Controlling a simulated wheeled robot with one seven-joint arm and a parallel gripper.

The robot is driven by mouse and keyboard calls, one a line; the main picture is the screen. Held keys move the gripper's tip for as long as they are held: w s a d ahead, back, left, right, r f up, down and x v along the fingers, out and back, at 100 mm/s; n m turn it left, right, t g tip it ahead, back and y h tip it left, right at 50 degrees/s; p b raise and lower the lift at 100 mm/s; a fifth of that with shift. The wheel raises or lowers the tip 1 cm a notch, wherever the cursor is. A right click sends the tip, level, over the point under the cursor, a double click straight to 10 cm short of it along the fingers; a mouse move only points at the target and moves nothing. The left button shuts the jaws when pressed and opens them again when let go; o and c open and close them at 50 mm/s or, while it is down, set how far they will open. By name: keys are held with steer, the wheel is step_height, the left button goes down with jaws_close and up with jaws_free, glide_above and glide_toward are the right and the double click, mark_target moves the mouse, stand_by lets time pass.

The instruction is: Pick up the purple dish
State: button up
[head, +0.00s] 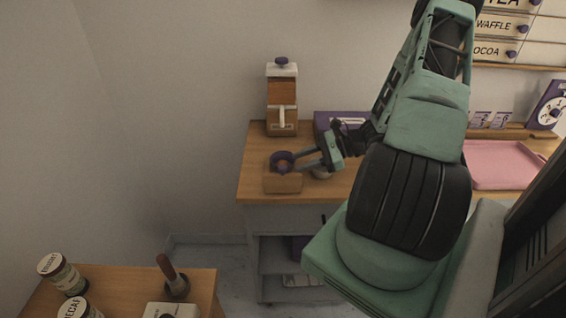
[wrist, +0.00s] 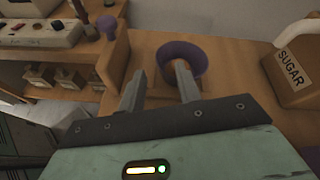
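The purple dish (head: 283,155) is a small round dish at a small wooden block (head: 283,183) near the left front of the wooden counter. It also shows in the wrist view (wrist: 200,56), just beyond the fingertips. My gripper (head: 299,161) reaches in from the right, with its fingertips at the dish's right side. In the wrist view my gripper (wrist: 160,68) has its fingers apart, and the right fingertip overlaps the dish's opening. The near-left wall of the dish appears between the fingertips. I cannot tell whether either finger touches it.
A wooden dispenser with a white top (head: 282,98) stands behind the dish against the wall. A purple box (head: 325,122) is partly hidden by my arm. A sugar container (wrist: 292,72) stands right of the dish in the wrist view. A pink tray (head: 500,166) lies farther right.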

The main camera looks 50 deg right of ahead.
mark_target(283, 163)
steer(key=shift+p+x, duration=0.35)
steer(key=shift+x, duration=1.45)
steer(key=shift+s, duration=0.1)
jaws_close()
steer(key=shift+r, duration=0.15)
